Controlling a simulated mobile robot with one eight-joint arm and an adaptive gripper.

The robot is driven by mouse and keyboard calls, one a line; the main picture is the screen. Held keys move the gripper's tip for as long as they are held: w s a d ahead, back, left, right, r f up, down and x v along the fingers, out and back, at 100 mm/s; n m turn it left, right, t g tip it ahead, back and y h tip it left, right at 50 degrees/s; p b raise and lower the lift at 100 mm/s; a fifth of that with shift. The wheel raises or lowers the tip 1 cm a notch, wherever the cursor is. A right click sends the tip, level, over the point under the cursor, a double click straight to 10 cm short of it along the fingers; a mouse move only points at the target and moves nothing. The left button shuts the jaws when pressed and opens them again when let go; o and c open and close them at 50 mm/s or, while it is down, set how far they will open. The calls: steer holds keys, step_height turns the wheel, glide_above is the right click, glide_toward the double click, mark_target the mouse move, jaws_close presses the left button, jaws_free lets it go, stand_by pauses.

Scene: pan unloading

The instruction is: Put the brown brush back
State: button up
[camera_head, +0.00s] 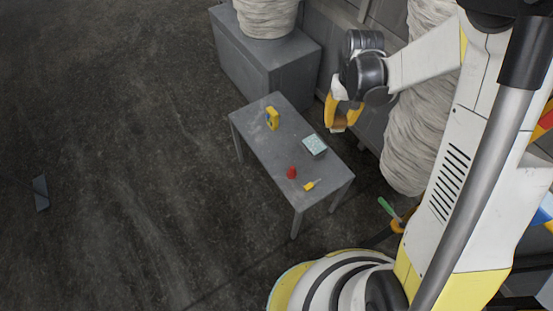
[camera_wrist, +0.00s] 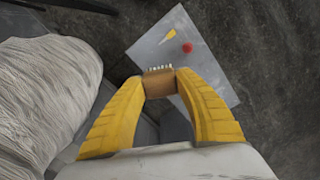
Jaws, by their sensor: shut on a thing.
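The brown brush (camera_wrist: 159,84) is a small brown block with pale bristles along one edge. It shows in the wrist view between the yellow fingertips, and its lower end is out of clear sight. My gripper (camera_wrist: 160,88) is shut on it. In the head view the brush (camera_head: 338,124) shows as a small tan piece between the fingers of my gripper (camera_head: 340,118). The gripper holds it in the air to the upper right of the small grey table (camera_head: 255,138), past its edge in the picture.
On the table are a yellow tool (camera_head: 272,117), a pale teal box (camera_head: 314,146), a red object (camera_head: 292,172) and a yellow-handled screwdriver (camera_head: 311,185). A grey cabinet (camera_head: 243,62) stands behind. Wrapped pale columns (camera_wrist: 40,95) are close to the arm. Open floor lies left.

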steer(key=w+a+f+n+b, duration=0.2)
steer(key=w+a+f+n, duration=0.1)
steer(key=f, duration=0.9)
steer(key=w+a+f+n+b, duration=0.2)
steer(key=w+a+f, duration=0.1)
steer(key=f, duration=1)
steer(key=shift+n, duration=0.3)
steer(key=w+a+f+b, duration=0.1)
steer(key=a+f, duration=0.1)
steer(key=a, duration=0.1)
steer(key=w+a+f+b, duration=0.2)
steer(key=a+f, duration=0.1)
steer(key=a, duration=0.1)
steer(key=w+a+f+b, duration=0.1)
steer(key=w+a+f, duration=0.1)
steer(key=a, duration=0.2)
steer(key=shift+w+f, duration=0.1)
steer(key=shift+f, duration=0.25)
steer(key=shift+f+b, duration=1.2)
steer(key=shift+f, duration=0.65)
steer(key=shift+f, duration=0.15)
steer(key=o, duration=1.3)
steer(key=shift+d, duration=0.1)
